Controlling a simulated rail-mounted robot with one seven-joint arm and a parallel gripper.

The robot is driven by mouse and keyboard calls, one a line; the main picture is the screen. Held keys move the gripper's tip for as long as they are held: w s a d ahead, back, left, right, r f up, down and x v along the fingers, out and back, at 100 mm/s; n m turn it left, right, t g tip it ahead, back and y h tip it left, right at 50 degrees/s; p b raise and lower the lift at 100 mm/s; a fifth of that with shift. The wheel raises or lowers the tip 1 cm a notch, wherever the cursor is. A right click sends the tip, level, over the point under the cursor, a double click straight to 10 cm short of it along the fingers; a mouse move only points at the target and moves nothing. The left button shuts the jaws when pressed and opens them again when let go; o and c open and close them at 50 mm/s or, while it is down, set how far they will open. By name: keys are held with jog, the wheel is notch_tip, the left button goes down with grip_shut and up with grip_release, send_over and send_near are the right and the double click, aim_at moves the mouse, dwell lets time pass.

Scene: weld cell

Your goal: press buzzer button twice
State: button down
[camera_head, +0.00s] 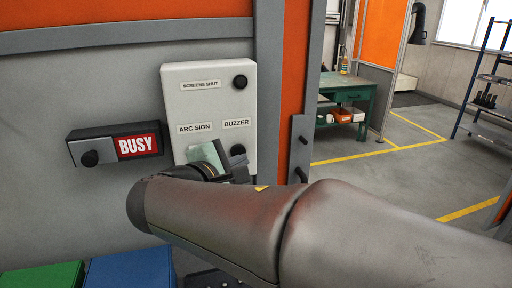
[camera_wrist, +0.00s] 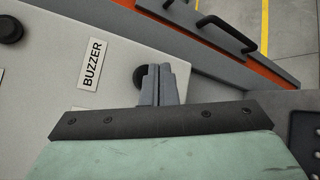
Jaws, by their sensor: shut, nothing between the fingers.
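A white control box (camera_head: 208,105) on the grey wall carries the labels SCREENS SHUT, ARC SIGN and BUZZER. The black buzzer button (camera_head: 237,149) is below the BUZZER label (camera_head: 236,124), partly hidden by my gripper (camera_head: 239,163). In the wrist view the buzzer button (camera_wrist: 139,76) shows beside the BUZZER label (camera_wrist: 91,64), partly behind the fingers. My gripper (camera_wrist: 162,72) is shut and empty, its fingertips at the button's edge in that view. I cannot tell whether they touch it. Any button under ARC SIGN is hidden by my gripper.
The SCREENS SHUT button (camera_head: 240,81) is at the box's upper right. A dark BUSY unit (camera_head: 115,144) with a black knob is left of the box. A grey plate with handles (camera_head: 301,148) is to its right. Green (camera_head: 42,276) and blue (camera_head: 131,268) bins are below.

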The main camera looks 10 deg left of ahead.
jog(key=shift+w, duration=0.1)
jog(key=shift+w+a, duration=0.2)
jog(key=shift+w, duration=0.05)
jog(key=shift+w+a, duration=0.2)
jog(key=shift+w, duration=0.25)
dwell(0.8)
dwell(0.3)
jog(key=shift+s+d+b, duration=0.4)
jog(key=shift+s, duration=0.4)
jog(key=shift+s+d+b, duration=0.25)
jog(key=shift+s+d, duration=0.1)
jog(key=shift+s, duration=0.4)
jog(key=shift+s+d+b, duration=0.25)
jog(key=shift+s+d, duration=0.15)
jog(key=shift+s, duration=0.35)
jog(key=shift+s+d+b, duration=0.25)
jog(key=shift+s+d, duration=0.1)
jog(key=shift+s, duration=0.4)
jog(key=shift+d, duration=0.1)
